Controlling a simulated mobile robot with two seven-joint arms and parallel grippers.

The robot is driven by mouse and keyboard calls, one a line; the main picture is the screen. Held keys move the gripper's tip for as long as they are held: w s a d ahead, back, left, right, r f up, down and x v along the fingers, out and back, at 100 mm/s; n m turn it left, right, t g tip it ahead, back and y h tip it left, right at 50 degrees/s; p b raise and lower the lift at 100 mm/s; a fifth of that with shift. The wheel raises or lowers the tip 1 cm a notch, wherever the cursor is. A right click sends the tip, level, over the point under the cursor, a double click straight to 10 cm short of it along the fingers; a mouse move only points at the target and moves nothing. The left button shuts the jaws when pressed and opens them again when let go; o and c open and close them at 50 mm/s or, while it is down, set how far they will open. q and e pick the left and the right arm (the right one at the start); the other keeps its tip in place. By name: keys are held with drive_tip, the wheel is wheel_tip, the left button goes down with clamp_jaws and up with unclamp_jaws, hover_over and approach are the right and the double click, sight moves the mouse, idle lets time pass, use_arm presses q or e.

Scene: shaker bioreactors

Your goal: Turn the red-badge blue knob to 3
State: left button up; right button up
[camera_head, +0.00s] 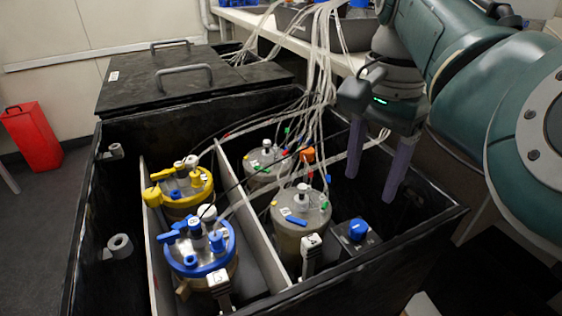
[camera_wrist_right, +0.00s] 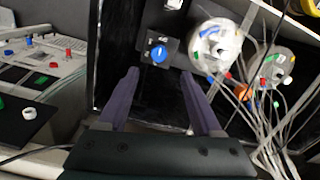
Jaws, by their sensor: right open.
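A blue knob (camera_head: 357,229) sits on a small dark box inside the black bin, at the near right beside a steel-lidded vessel. The blue knob also shows in the right wrist view (camera_wrist_right: 159,53), upper centre, with pale marks around it. I cannot make out a red badge on it or read its setting. My right gripper (camera_head: 370,187) points down above the bin's right side, open and empty, apart from the knob. In the right wrist view its two fingers (camera_wrist_right: 160,75) are spread, with the knob beyond their tips. My left gripper is not in view.
Blue-ringed (camera_head: 190,262), yellow-ringed (camera_head: 178,190) and steel-lidded vessels (camera_head: 301,212) stand in the bin with hoses above. A light divider (camera_head: 250,222) separates them. A panel with coloured knobs (camera_wrist_right: 40,62) lies left in the wrist view. A red container (camera_head: 31,135) stands on the floor.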

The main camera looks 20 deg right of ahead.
sight(359, 225)
wheel_tip(359, 225, down, 9)
drive_tip(key=b, duration=0.3)
drive_tip(key=shift+s+f, duration=0.15)
drive_tip(key=shift+f, duration=0.05)
drive_tip(key=c, duration=0.8)
clamp_jaws()
